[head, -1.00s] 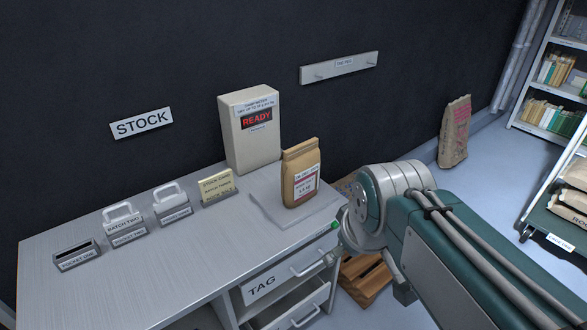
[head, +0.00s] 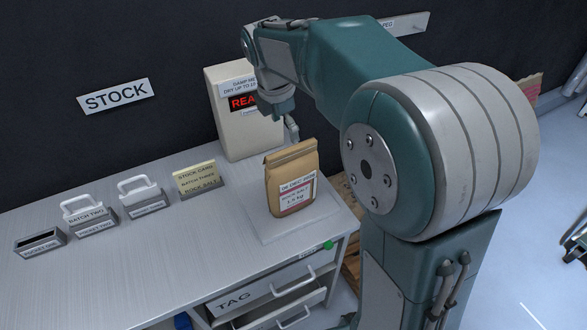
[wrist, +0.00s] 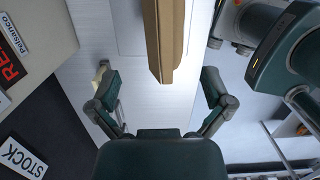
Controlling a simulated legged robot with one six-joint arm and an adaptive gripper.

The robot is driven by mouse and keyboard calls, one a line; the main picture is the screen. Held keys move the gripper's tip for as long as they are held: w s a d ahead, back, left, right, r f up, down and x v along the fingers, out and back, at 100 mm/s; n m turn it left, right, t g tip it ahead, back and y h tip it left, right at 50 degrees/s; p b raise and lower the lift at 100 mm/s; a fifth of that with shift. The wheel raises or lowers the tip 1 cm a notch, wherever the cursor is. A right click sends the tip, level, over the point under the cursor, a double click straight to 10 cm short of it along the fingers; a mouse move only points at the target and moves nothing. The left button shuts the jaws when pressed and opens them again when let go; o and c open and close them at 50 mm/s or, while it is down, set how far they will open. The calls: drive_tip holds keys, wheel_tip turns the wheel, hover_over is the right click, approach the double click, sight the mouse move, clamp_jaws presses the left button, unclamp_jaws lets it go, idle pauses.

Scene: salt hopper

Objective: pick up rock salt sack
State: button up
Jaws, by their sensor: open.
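The rock salt sack (head: 291,180), a small brown paper bag with a folded top and a white-and-red label, stands upright on a pale square plate (head: 265,225) on the bench. In the wrist view the sack (wrist: 165,35) shows from above as a narrow brown shape. My gripper (head: 286,122) is above and just behind the sack in the head view, partly hidden by its own links. In the wrist view my gripper (wrist: 160,82) is open, one finger on each side of the sack's near end, with gaps on both sides and nothing held.
A white damp meter box (head: 240,135) with a READY display stands behind the sack, close to my gripper. A stock card (head: 198,178) and several pocket holders, two with handled tags (head: 140,193), line the bench's back left. The bench front left is clear. A drawer (head: 265,300) stands open below.

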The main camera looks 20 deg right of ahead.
sight(293, 161)
wheel_tip(293, 161, down, 5)
drive_tip(key=shift+r, duration=0.1)
drive_tip(key=f, duration=0.1)
drive_tip(key=d+f, duration=0.1)
drive_tip(key=f, duration=0.1)
drive_tip(key=d+f, duration=0.1)
drive_tip(key=f, duration=0.1)
drive_tip(key=shift+a+f, duration=0.25)
drive_tip(key=shift+f, duration=0.2)
drive_tip(key=shift+a, duration=0.15)
drive_tip(key=shift+d+r, duration=0.1)
drive_tip(key=shift+d, duration=0.1)
drive_tip(key=c, duration=1.3)
